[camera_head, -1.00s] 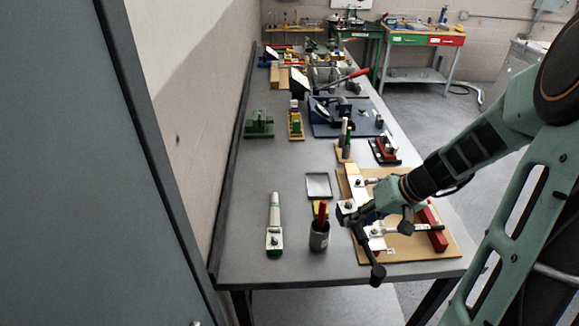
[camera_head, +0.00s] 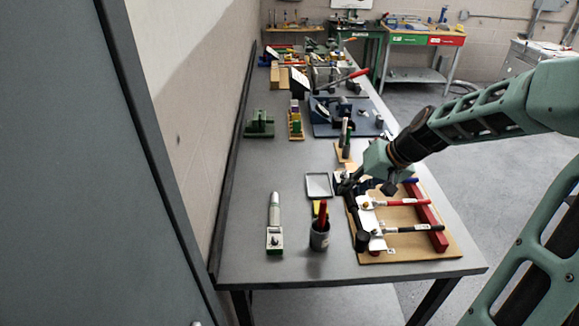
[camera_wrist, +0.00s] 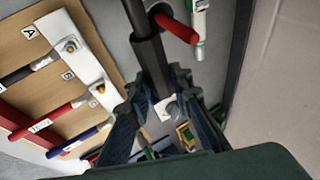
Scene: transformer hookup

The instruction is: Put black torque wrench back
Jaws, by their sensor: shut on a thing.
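The black torque wrench (camera_wrist: 151,55) is a dark rod between my gripper's fingers (camera_wrist: 157,88) in the wrist view. It points away from the palm and has a thicker sleeve near the fingers. In the head view my gripper (camera_head: 346,186) is above the left edge of the wooden board, shut on the wrench. The dark end of the wrench (camera_head: 362,240) shows low over the board's left side. Part of the shaft is hard to make out against my fingers.
The wooden board (camera_head: 395,252) carries red, black and blue leads, a white terminal strip and a red block (camera_head: 427,212). A grey cup (camera_head: 319,238) holds a red-handled tool. A meter (camera_head: 274,240) and a shallow tray (camera_head: 319,185) are nearby.

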